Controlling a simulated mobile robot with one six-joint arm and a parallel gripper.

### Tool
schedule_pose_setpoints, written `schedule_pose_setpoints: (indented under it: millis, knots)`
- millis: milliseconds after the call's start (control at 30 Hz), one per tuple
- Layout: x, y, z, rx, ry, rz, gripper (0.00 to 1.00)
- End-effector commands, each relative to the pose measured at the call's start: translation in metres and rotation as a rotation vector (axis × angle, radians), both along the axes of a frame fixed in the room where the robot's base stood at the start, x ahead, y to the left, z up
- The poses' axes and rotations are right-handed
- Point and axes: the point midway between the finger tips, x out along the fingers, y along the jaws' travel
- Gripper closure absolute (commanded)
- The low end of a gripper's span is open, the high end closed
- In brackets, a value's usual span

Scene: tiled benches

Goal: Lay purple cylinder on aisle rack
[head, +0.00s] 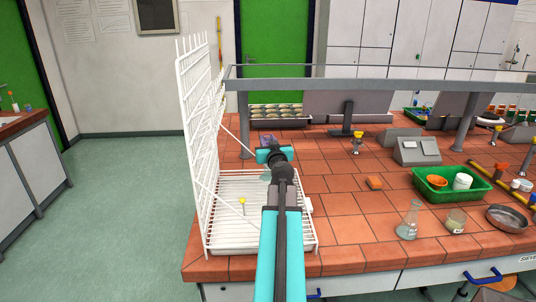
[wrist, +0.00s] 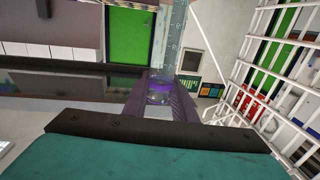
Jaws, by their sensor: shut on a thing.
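The purple cylinder (wrist: 175,40) is a clear graduated glass tube with purple in its lower part. In the wrist view it stands up between the dark fingers of my gripper (wrist: 160,100), which is shut on it. Its top runs out of that picture. My wrist is above the tray's back end, right of the upright grid. The rack's grid also shows at right in the wrist view (wrist: 275,85).
A grey rail (head: 380,86) on posts crosses above the tiled bench behind my wrist. A yellow-topped fitting (head: 242,203) shows at the tray. A flask (head: 408,222), a beaker (head: 455,221) and a green crate (head: 428,189) stand to the right. Tiles between are mostly free.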

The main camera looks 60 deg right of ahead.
Motion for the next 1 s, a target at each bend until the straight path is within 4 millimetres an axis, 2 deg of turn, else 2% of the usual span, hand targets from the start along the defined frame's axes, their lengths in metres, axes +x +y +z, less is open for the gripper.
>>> schedule_pose_setpoints:
  millis: [367, 733, 1000]
  knots:
    - [-0.001, -0.001, -0.002, -0.001, -0.001, -0.001, 1.00]
    - [-0.001, -0.001, -0.034, 0.000, -0.001, -0.002, 1.00]
    - [-0.002, -0.001, -0.037, -0.001, -0.001, -0.003, 1.00]
